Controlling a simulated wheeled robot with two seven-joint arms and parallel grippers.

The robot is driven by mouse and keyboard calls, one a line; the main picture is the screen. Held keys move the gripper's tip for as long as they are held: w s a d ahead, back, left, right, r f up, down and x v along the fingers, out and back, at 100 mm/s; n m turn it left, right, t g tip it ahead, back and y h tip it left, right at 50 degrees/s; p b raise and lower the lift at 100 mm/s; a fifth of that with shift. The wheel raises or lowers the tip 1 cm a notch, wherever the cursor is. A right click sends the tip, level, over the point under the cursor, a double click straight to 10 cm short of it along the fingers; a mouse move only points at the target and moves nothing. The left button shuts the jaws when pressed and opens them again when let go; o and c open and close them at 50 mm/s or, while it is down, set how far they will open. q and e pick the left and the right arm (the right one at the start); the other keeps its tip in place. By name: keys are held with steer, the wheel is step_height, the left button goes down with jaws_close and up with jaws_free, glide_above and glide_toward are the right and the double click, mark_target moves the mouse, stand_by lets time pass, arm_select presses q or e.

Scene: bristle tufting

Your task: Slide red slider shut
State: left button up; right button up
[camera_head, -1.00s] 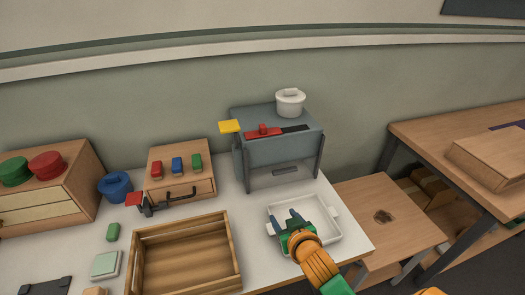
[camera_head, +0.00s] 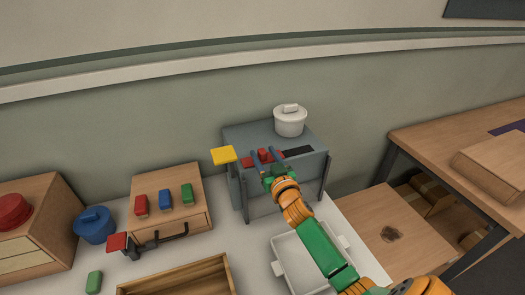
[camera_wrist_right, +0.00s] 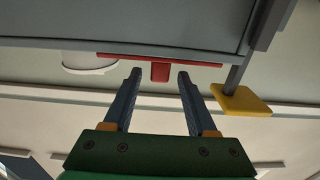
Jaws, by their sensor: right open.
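The red slider (camera_head: 247,162) lies on top of the grey box (camera_head: 238,135), with a dark slot (camera_head: 298,151) showing to its right. My right gripper (camera_head: 268,157) is open at the slider, its fingers partly hiding it. In the right wrist view the slider is a thin red strip (camera_wrist_right: 115,56) with a short knob (camera_wrist_right: 160,72). The knob appears between the two open fingertips of my right gripper (camera_wrist_right: 158,76), with a gap on each side. My left gripper is not in view.
A white pot (camera_head: 290,122) stands on the box behind the slider. A yellow plate (camera_head: 223,155) sticks out at the box's left. A white tray (camera_head: 290,232) lies in front, under my right arm. A wooden block with coloured knobs (camera_head: 150,185) stands left.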

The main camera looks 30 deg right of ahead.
steer(key=shift+w+d+f, duration=0.2)
steer(key=shift+w, duration=0.45)
steer(key=shift+w+d+f, duration=0.15)
steer(key=shift+w+f, duration=0.05)
steer(key=shift+w, duration=0.4)
steer(key=shift+s+r, duration=0.15)
steer(key=shift+s, duration=0.05)
steer(key=shift+c, duration=0.4)
steer(key=shift+s+a, duration=0.1)
steer(key=shift+s, duration=0.05)
jaws_close()
